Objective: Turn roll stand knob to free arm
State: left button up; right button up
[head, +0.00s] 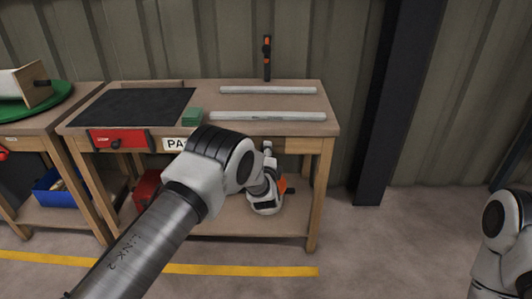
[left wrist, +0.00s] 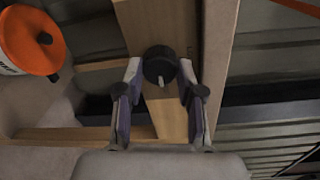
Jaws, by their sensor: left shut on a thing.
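A round black knob (left wrist: 160,64) with a pale pointer mark sits on a wooden rail (left wrist: 160,25) in the left wrist view. My left gripper (left wrist: 160,78) has a fingertip on each side of it and is shut on it. In the head view my left gripper (head: 268,152) is at the front rail of the middle bench (head: 310,147), and the knob cannot be made out there. No roll or swinging arm joined to this knob can be made out. My right gripper is out of view; only part of my right arm shows at the right edge.
An orange-faced round thing (left wrist: 32,40) lies left of the gripper in the left wrist view. The bench carries a black mat (head: 135,106), a green block (head: 192,116) and two pale bars (head: 268,116). A dark post (head: 385,120) stands right of it. The floor there is clear.

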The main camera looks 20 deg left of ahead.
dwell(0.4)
pick_arm(q)
jog(key=o, duration=1.2)
jog(key=shift+c, duration=0.2)
jog(key=v, duration=1.2)
jog(key=shift+f, duration=0.15)
